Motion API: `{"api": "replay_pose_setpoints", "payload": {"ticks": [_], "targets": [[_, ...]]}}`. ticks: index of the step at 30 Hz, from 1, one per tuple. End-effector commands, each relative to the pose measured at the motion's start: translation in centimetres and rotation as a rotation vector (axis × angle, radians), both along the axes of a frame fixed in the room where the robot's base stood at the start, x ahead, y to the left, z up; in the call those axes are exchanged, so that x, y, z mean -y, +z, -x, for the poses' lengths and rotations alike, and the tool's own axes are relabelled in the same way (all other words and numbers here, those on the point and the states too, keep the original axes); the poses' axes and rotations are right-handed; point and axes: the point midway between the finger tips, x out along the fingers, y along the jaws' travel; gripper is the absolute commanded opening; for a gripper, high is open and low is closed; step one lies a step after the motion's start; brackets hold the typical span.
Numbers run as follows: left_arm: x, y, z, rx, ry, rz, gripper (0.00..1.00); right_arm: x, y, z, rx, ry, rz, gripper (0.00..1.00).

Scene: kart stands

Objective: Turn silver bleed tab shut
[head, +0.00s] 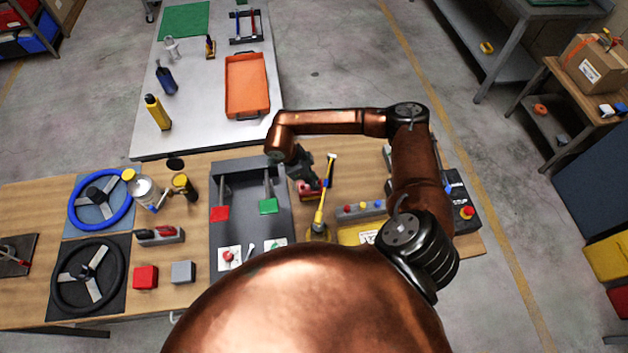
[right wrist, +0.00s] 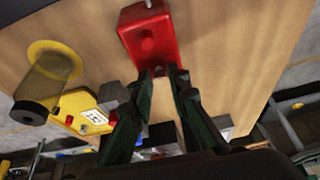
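A red block (right wrist: 148,38) fills the top middle of the right wrist view, with a small silver-grey piece (right wrist: 149,4) on it at the picture's edge. I cannot tell whether that piece is the bleed tab. In the head view the red block (head: 309,188) is small and partly hidden by my right gripper (head: 306,177). In the right wrist view the right gripper's dark green fingertips (right wrist: 162,74) are close together at the block's near edge. A small greyish bit shows between them; I cannot tell whether they grip it. My left gripper is out of view.
A yellow-handled tool (head: 321,205) stands just right of the red block. A grey tray with red and green tabs (head: 232,241) is to the left. A button box (head: 360,211) and a yellow box (head: 357,233) lie right. Steering wheels (head: 88,276) occupy the bench's left.

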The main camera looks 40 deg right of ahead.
Motion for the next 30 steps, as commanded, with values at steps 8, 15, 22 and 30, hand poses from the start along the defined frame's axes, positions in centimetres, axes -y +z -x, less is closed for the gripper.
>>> {"api": "replay_pose_setpoints", "payload": {"ticks": [8, 15, 22, 30], "targets": [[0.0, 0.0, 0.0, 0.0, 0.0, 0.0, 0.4, 0.0, 0.0, 0.0, 0.001, 0.001, -0.001, 0.29], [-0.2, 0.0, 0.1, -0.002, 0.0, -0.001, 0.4, -0.2, 0.4, -0.2, 0.003, 0.002, -0.001, 0.29], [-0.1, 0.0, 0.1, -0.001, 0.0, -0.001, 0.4, -1.4, 4.0, -1.0, 0.005, 0.004, -0.001, 0.29], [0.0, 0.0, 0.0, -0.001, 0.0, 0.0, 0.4, -3.2, 8.9, -2.0, 0.004, 0.003, -0.001, 0.29]]}}
